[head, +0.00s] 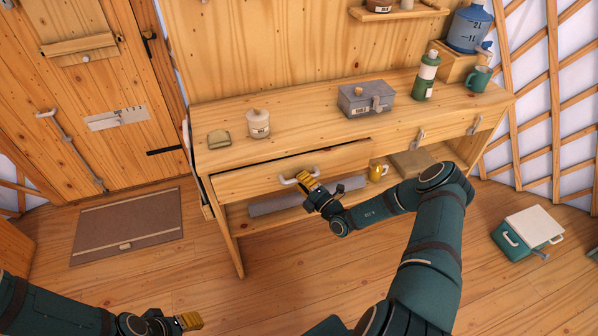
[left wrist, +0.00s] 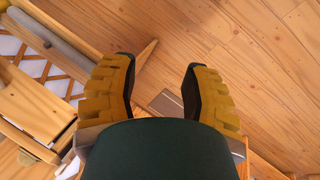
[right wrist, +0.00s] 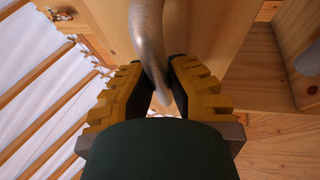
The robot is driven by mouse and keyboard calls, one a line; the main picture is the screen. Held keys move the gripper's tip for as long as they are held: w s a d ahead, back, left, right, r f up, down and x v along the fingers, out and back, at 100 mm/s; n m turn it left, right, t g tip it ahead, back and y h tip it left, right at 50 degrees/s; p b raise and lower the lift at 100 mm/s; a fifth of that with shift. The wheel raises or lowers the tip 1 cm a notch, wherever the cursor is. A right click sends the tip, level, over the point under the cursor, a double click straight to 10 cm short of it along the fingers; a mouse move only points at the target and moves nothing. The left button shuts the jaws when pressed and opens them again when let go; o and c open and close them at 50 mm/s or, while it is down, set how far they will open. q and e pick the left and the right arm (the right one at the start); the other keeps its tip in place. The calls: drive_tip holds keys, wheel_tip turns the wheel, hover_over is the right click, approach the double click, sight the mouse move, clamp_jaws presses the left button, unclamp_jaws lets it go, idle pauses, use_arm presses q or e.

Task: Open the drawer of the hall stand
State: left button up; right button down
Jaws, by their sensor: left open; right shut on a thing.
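The hall stand (head: 300,133) is a long pale wooden table with drawers under its top. Its left drawer (head: 250,181) stands out a little from the frame, with a dark gap above its front. The drawer's pale curved handle (head: 287,181) is in the grip of my right gripper (head: 308,184). In the right wrist view the handle (right wrist: 148,40) passes between the yellow fingers (right wrist: 160,88), which are shut on it. My left gripper (head: 188,321) is low at the bottom left, away from the stand. In the left wrist view its fingers (left wrist: 160,85) are apart and empty.
On the top stand a cream jar (head: 257,124), a grey box (head: 366,99), a green bottle (head: 426,76) and a green mug (head: 479,79). A yellow mug (head: 377,172) sits on the lower shelf. A cooler box (head: 527,232) stands at right. Floor in front is clear.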

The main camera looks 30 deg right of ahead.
drive_tip(key=s+a+p, duration=0.4)
drive_tip(key=s+p, duration=0.1)
drive_tip(key=s, duration=1.1)
drive_tip(key=shift+s, duration=0.1)
drive_tip(key=c, duration=0.9)
unclamp_jaws()
drive_tip(key=v, duration=1.2)
